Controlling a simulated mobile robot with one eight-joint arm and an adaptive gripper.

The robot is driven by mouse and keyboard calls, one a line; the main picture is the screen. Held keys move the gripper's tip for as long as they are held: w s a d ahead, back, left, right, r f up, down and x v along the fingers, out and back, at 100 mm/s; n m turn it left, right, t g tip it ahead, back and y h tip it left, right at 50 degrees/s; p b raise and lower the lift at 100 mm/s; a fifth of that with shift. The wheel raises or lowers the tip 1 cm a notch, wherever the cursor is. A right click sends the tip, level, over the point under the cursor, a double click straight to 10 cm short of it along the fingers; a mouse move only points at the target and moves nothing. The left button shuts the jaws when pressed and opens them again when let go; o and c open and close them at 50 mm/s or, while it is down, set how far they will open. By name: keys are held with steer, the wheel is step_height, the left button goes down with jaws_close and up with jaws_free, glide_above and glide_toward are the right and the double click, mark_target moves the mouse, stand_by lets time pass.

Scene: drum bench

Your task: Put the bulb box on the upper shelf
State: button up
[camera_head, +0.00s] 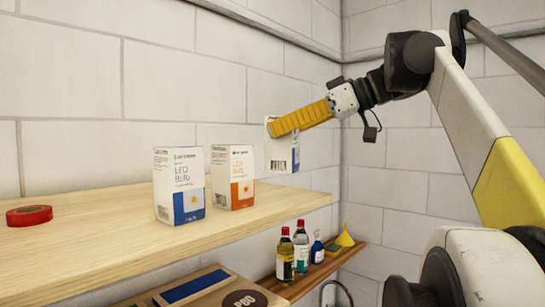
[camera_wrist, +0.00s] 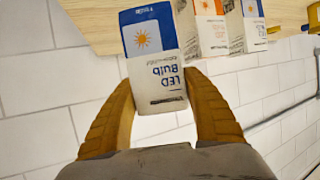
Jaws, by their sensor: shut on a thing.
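A white bulb box with a blue panel (camera_head: 282,155) is held in the yellow fingers of my gripper (camera_head: 275,128). It hangs roughly upright beside the shelf boxes, its base appearing above the upper shelf's surface; the gap cannot be judged. In the wrist view the held box (camera_wrist: 157,68) is between both fingers (camera_wrist: 156,82), its label reading upside down. The pale wooden upper shelf (camera_head: 110,245) holds a blue-and-white bulb box (camera_head: 178,180) and an orange-and-white one (camera_head: 232,175). The upper shelf (camera_wrist: 100,32) also shows in the wrist view.
A red tape roll (camera_head: 29,215) lies at the shelf's left. A lower shelf (camera_head: 300,288) carries bottles (camera_head: 285,255), a yellow funnel (camera_head: 344,236) and other items. A block wall (camera_head: 75,90) stands close behind. The shelf between tape and boxes is bare.

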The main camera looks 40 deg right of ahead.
mark_target(275, 156)
steer(key=shift+w+f, duration=0.35)
steer(key=shift+w, duration=0.25)
steer(key=shift+w+f, duration=0.3)
steer(key=shift+w, duration=0.3)
steer(key=shift+w+f, duration=0.1)
steer(key=shift+f, duration=0.15)
steer(key=shift+f+p, duration=0.4)
steer(key=shift+f, duration=1.5)
steer(key=shift+f, duration=0.15)
steer(key=o, duration=1.1)
